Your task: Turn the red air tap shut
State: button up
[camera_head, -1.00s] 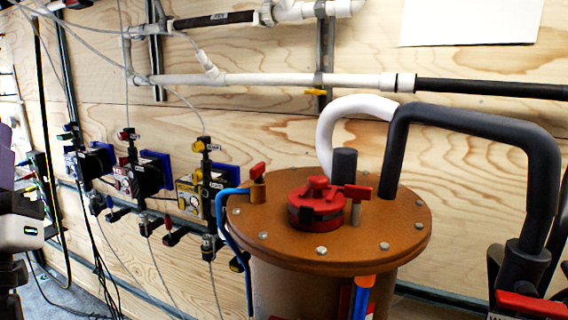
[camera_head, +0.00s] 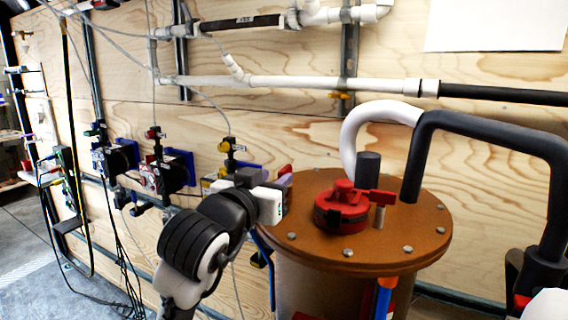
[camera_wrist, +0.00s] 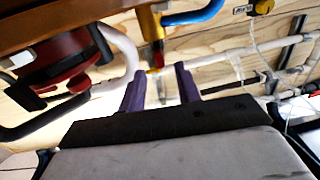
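The red air tap shows in the head view as a small red lever (camera_head: 286,170) at the left edge of the brown round lid (camera_head: 410,235), partly hidden behind my gripper (camera_head: 275,192). In the wrist view the red tap lever (camera_wrist: 158,54) hangs from a brass fitting (camera_wrist: 150,22) with a blue hose (camera_wrist: 196,14) beside it. My gripper (camera_wrist: 160,68) has its two purple fingers apart, one on each side of the lever's line. The lever's end appears near the gap between the fingertips; I cannot tell whether they touch it.
A larger red cap (camera_head: 342,208) and a dark grey post (camera_head: 368,168) stand on the lid. A thick black pipe (camera_head: 480,125) and white pipe (camera_head: 352,130) rise behind. Several valve units line the wooden wall at left. Open floor (camera_head: 35,245) lies at far left.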

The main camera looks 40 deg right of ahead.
aim_at(279, 173)
jog(key=p+x, duration=0.1)
jog(key=x, duration=0.5)
jog(key=shift+c, duration=0.4)
jog(key=shift+a, duration=0.1)
grip_shut()
